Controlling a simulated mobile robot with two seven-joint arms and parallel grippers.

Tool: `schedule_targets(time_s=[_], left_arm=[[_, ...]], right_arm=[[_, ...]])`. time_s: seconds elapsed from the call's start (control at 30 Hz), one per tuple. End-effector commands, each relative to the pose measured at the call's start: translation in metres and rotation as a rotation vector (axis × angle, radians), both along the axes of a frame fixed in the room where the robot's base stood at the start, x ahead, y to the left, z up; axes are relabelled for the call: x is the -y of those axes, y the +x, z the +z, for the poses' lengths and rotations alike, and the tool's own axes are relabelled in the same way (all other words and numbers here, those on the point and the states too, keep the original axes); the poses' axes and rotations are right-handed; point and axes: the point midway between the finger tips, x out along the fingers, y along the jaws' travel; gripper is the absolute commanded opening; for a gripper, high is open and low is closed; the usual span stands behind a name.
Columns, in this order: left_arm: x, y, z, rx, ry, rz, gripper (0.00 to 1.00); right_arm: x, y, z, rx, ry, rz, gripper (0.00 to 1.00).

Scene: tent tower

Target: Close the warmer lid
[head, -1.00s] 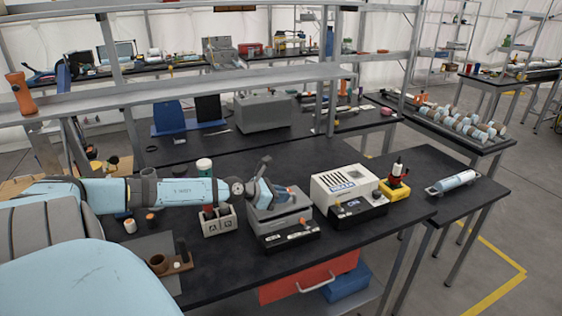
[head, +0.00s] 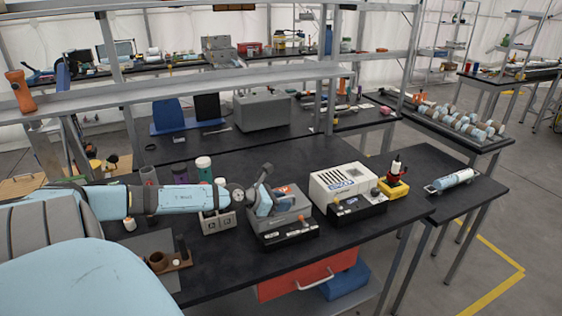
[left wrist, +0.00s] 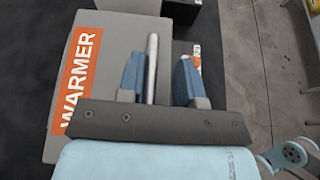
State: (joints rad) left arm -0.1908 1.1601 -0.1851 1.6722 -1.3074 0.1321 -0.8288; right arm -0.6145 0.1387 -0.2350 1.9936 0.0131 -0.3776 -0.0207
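The warmer (head: 292,219) is a grey box on the near black bench, with a dark control strip at its front. A grey panel with an orange WARMER label (left wrist: 82,70) fills the left of the left wrist view. I cannot tell the lid's exact angle, as my gripper covers part of it. My left gripper (head: 268,203) is at the warmer's left part. In the left wrist view its two blue fingers (left wrist: 160,75) are apart, with a pale metal bar (left wrist: 152,65) between them, nearer the left finger. My right gripper is not in view.
A white device (head: 343,184) stands just right of the warmer, with a yellow-based item (head: 393,187) beyond it. A grey holder (head: 218,222) stands close on the left, under my arm. A brown stand (head: 170,262) is at the near left. Bare bench lies in front.

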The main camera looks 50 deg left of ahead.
Motion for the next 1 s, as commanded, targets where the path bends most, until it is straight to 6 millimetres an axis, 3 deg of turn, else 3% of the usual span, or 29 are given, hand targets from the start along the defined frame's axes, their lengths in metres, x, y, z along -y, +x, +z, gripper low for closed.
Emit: schedule_targets(time_s=[0.47,1.0], left_arm=[[-0.005,-0.004,0.005,0.006,0.003,0.005,0.38],[-0.016,-0.051,0.026,0.004,0.002,0.004,0.38]], right_arm=[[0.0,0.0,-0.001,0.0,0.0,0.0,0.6],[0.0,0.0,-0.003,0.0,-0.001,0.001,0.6]])
